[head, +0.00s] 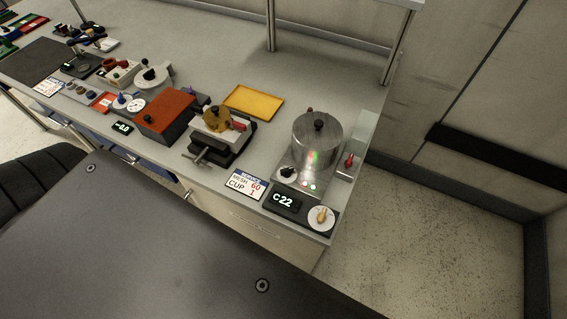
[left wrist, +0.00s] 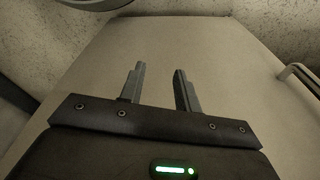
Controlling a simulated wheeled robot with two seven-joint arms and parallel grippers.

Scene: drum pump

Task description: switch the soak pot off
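The soak pot appears to be the steel lidded pot (head: 318,142) with a black lid knob, at the right end of the bench. Its steel base carries a black dial (head: 287,174) at the front left and small lit lamps (head: 308,186), one red and one greenish. A red-handled switch or lever (head: 349,160) stands on a grey plate right of the pot. My left gripper (left wrist: 159,70) shows only in the left wrist view, with its two fingers apart and nothing between them. My right gripper is in neither view.
In front of the pot are a display (head: 283,200) reading C22 and a white dial with a tan knob (head: 320,217). A service card (head: 246,184), a vise (head: 214,145) and a yellow tray (head: 254,101) stand to the left. A metal post (head: 397,48) rises behind.

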